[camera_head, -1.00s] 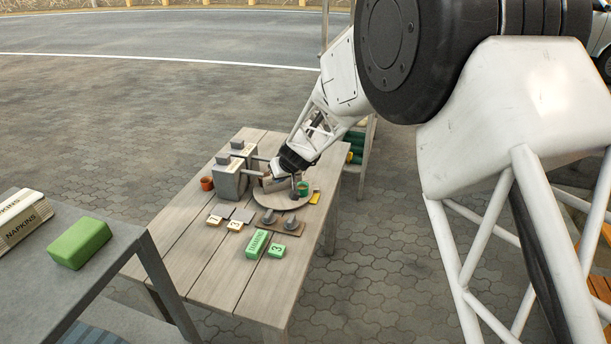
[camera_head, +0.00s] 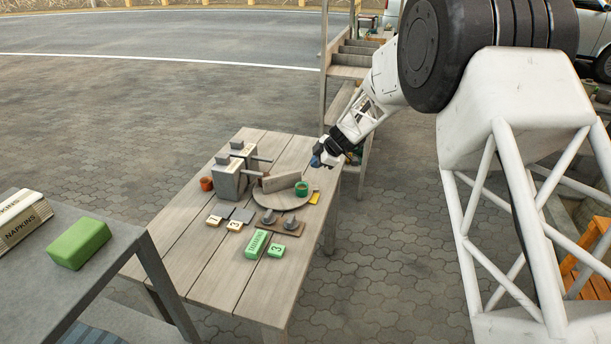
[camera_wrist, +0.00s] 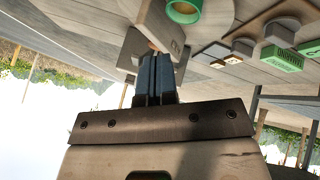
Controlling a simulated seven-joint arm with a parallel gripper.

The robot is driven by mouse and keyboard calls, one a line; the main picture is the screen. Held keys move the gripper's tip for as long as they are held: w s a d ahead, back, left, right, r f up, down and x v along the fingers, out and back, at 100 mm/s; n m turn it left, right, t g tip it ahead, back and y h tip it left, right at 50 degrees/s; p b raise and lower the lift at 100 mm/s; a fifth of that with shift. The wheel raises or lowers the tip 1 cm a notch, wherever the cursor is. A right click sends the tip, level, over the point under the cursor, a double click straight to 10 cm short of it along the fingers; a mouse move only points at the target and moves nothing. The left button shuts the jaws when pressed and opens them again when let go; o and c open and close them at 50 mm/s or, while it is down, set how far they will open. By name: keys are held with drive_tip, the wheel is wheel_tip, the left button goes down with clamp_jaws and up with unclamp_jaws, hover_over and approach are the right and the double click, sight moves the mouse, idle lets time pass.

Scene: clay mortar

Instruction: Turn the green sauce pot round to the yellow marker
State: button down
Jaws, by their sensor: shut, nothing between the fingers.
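The green sauce pot (camera_head: 302,189) stands upright on the right side of a round wooden turntable (camera_head: 266,200). It also shows at the top of the wrist view (camera_wrist: 184,10). The yellow marker (camera_head: 314,198) lies on the table just beyond the turntable's rim, close to the pot at its lower right. My gripper (camera_head: 317,161) is above the table's far right edge, apart from the pot. In the wrist view, its blue fingers (camera_wrist: 154,75) are together and empty.
Two grey dispensers (camera_head: 229,180) with spouts and an orange pot (camera_head: 207,184) stand left of the turntable. Small numbered tiles (camera_head: 234,226), a tray with two grey knobs (camera_head: 280,223) and green blocks (camera_head: 257,245) lie in front. The front table boards are clear.

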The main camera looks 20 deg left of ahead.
drive_tip(key=shift+w+d+n, duration=0.55)
drive_tip(key=shift+d+n, duration=0.05)
drive_tip(key=shift+n, duration=0.2)
drive_tip(key=shift+a, duration=0.1)
approach(299, 180)
drive_tip(key=shift+x, duration=2.7)
drive_tip(key=shift+w+a, duration=0.35)
drive_tip(key=shift+w, duration=0.35)
drive_tip(key=shift+d+r, duration=0.1)
drive_tip(key=shift+r, duration=0.05)
